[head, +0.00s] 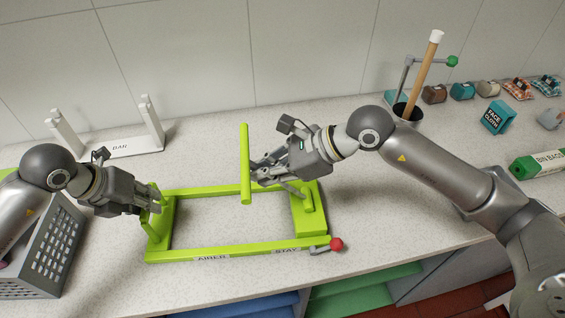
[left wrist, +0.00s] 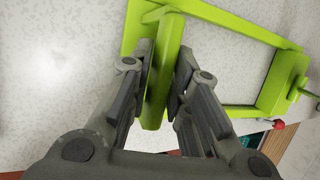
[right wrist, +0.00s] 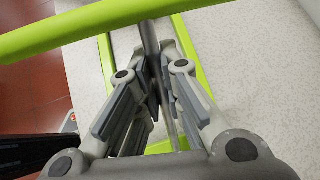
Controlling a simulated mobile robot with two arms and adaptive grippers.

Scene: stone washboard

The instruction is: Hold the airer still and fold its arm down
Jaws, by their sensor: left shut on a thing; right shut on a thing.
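The lime-green airer (head: 225,250) is a rectangular frame lying on the counter, its front rail marked "AIRER" and "STAY". Its arm has a green bar (head: 245,150) on a grey rod (right wrist: 150,38), raised above the frame and leaning from the right end block (head: 308,222). My left gripper (head: 154,200) is shut on the upright plate at the airer's left end, seen between the fingers in the left wrist view (left wrist: 166,65). My right gripper (head: 258,173) is shut on the grey rod just below the bar. A red knob (head: 337,244) sits at the front right corner.
A white stand (head: 120,146) is behind left, and a grey perforated basket (head: 48,250) is at far left. A dark pot (head: 408,112) with a wooden-handled tool, a face cloth box (head: 496,117) and a bin bag roll (head: 540,163) are on the right. Inside the frame is bare counter.

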